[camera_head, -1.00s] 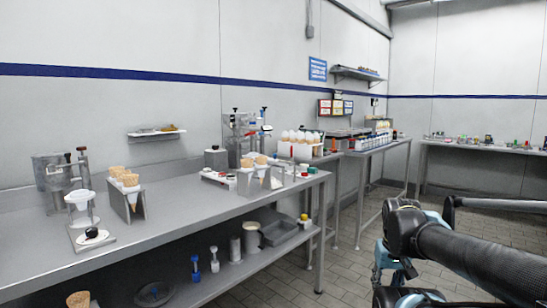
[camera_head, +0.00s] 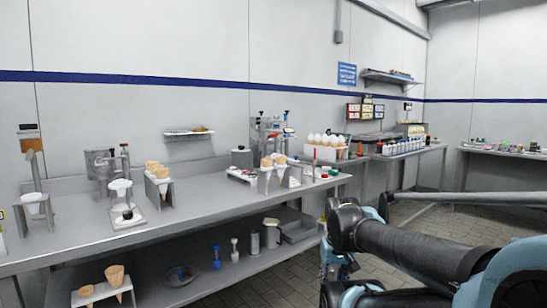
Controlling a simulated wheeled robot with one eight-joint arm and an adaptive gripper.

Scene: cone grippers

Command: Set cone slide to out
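No part can be made out for certain as the cone slide. A grey device (camera_head: 126,217) with a white cup, an upright post and a black knob on its base plate stands on the left part of the steel bench. A grey holder with a white cup (camera_head: 35,204) stands to its left. Cone stands with tan cones (camera_head: 158,187) are just right of the device and also farther right (camera_head: 272,178). My arm fills the lower right, well apart from these things. I cannot make out my gripper's fingers.
The steel bench (camera_head: 200,208) has bare room along its front. Its lower shelf (camera_head: 235,272) holds cones, a dark dish, small tools and a grey tray (camera_head: 299,231). More benches with bottles (camera_head: 400,147) stand behind. Tiled floor shows at the right.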

